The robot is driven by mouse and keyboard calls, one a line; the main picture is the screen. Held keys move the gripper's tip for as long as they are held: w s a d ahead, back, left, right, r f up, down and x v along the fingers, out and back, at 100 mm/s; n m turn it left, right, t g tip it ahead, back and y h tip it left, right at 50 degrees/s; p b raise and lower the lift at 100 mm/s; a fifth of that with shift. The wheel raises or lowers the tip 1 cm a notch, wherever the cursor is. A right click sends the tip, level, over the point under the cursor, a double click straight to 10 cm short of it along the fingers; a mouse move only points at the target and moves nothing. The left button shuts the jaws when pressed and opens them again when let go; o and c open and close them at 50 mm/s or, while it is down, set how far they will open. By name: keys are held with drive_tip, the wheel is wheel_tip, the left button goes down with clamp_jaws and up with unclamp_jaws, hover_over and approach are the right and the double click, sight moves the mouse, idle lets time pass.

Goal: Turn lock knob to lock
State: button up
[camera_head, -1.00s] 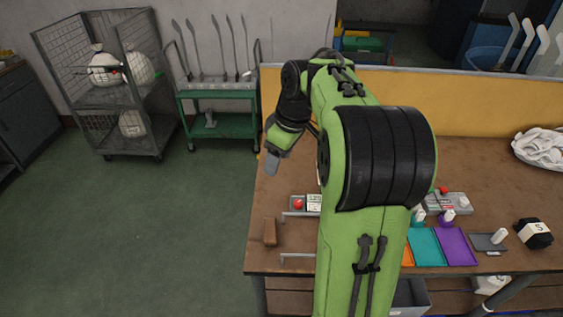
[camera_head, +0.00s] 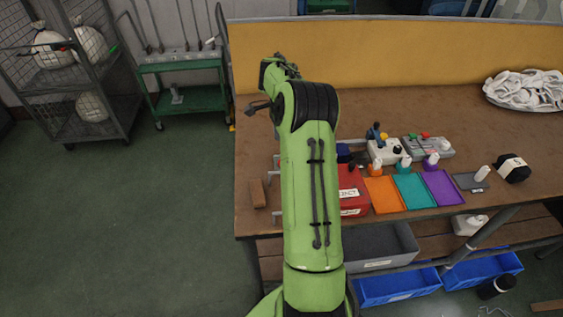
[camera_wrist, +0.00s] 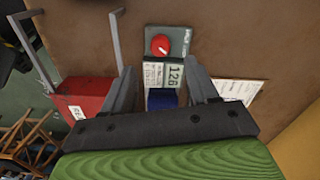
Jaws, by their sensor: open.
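A red round knob (camera_wrist: 160,45) with a pale mark on its face sits on a small grey unit (camera_wrist: 184,36) in the wrist view. A white label (camera_wrist: 174,72) reading 126 lies just below the knob. My gripper (camera_wrist: 162,86) is open, its two dark fingers on either side of the label and a dark blue piece (camera_wrist: 162,99). The knob is beyond the fingertips, and the fingers do not appear to touch it. In the head view my green arm hides the knob and its unit.
A red box (camera_head: 352,190) stands beside orange (camera_head: 384,194), teal (camera_head: 414,191) and purple (camera_head: 440,187) trays. Metal bars (camera_wrist: 38,50) rise near the red box in the wrist view. A brown block (camera_head: 257,193) lies at the table's left edge. A paper sheet (camera_wrist: 240,90) lies right of the fingers.

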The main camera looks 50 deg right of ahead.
wheel_tip(320, 180, down, 8)
drive_tip(key=shift+b, duration=0.85)
drive_tip(key=c, duration=1)
drive_tip(key=shift+m, duration=0.6)
drive_tip(key=shift+c, duration=0.2)
drive_tip(key=o, duration=1)
drive_tip(key=shift+o, duration=0.2)
drive_tip(key=shift+r, duration=0.15)
